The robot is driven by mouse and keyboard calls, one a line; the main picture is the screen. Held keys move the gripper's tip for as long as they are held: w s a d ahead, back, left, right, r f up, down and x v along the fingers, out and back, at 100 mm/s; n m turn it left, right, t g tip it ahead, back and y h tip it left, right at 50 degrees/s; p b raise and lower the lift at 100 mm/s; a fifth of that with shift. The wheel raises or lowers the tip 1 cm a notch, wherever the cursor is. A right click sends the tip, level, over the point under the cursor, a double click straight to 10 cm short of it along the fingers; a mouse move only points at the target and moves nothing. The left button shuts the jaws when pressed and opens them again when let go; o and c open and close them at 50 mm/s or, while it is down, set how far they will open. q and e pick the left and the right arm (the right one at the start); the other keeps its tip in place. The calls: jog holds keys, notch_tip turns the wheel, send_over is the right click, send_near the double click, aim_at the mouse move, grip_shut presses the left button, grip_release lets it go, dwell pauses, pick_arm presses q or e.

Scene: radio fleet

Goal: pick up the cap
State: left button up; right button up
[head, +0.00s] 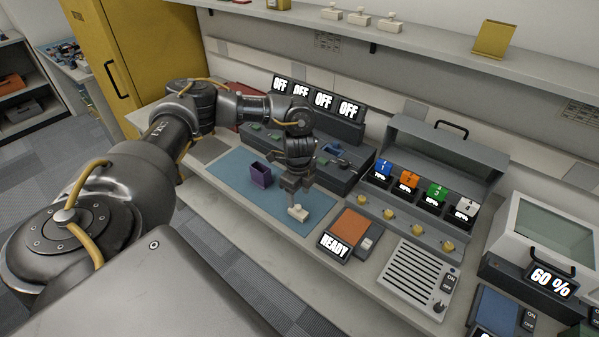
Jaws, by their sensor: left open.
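A small cream-white piece (298,214), which looks like the cap, is near the front edge of the blue mat (228,168). My left gripper (297,198) points down right over it, with its jaws open. The fingertips are close to the piece, and I cannot tell whether they touch it. The gripper covers part of the mat behind. My right gripper does not show.
A purple open box (261,175) stands on the mat to the left. A READY unit with an orange pad (353,226) is just right of the mat. Behind are a dark console with OFF displays (322,98) and an open grey case (445,150) with numbered blocks.

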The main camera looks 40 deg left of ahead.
aim_at(298, 206)
pick_arm(q)
jog(key=f, duration=0.2)
jog(key=shift+w+f, duration=0.2)
jog(key=shift+f, duration=0.15)
jog(key=shift+s+f+p, duration=0.1)
jog(key=shift+p, duration=0.25)
jog(key=f+p, duration=0.1)
jog(key=f, duration=0.4)
jog(key=shift+a+p, duration=0.2)
jog(key=shift+p, duration=0.15)
jog(key=shift+r, duration=0.1)
jog(key=shift+c, duration=0.7)
jog(key=c, duration=0.9)
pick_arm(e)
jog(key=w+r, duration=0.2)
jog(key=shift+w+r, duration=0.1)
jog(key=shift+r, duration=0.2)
